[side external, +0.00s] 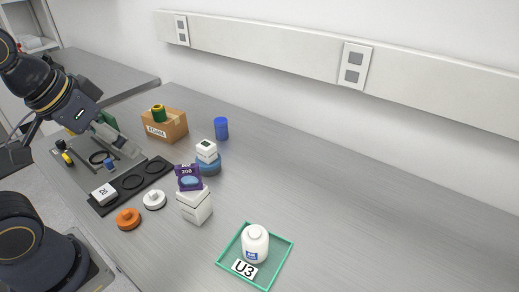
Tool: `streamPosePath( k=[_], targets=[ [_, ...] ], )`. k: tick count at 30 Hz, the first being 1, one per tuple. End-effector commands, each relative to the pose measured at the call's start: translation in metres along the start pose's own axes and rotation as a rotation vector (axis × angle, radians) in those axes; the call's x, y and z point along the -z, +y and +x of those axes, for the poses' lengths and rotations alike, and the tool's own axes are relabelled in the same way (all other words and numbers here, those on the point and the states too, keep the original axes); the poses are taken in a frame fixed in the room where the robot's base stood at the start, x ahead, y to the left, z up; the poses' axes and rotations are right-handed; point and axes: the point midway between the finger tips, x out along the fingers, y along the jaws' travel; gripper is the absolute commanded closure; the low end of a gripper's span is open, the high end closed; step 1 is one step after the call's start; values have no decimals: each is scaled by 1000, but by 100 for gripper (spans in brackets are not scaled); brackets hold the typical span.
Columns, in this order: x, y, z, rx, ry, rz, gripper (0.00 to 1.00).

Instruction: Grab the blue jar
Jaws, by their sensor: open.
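A small upright blue cylinder, which looks like the blue jar (221,129), stands on the grey bench right of the cardboard box. A wider, lower blue round thing (210,168) sits nearer the camera with a small white box (206,151) on top. I cannot tell for certain which of the two is the jar. My gripper (122,147) is open at the left, above the dark fixture area and apart from both blue things. Its fingers are small and partly blend with the fixture behind them.
The cardboard box (174,127) carries a green-and-yellow spool (158,111). White boxes (196,211) with a purple packet (188,178) stand in front of the blue things. A white bottle (255,243) stands in a green-rimmed tray (284,257). The bench's right side is clear.

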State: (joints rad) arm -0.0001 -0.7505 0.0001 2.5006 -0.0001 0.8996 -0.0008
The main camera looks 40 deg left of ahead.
Motion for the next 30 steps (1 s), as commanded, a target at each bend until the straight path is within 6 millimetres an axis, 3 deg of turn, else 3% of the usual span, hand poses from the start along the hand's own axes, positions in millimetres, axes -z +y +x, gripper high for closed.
streamPosePath(
  k=[20, 23, 27, 30],
  targets=[
    [1, 0, 0, 0, 5, 1, 23],
    [23, 0, -12, -1, 71, -1, 23],
    [87, -5, -24, 6, 143, -21, 23],
    [141, -14, -16, 19, 158, -47, 23]
  ],
)
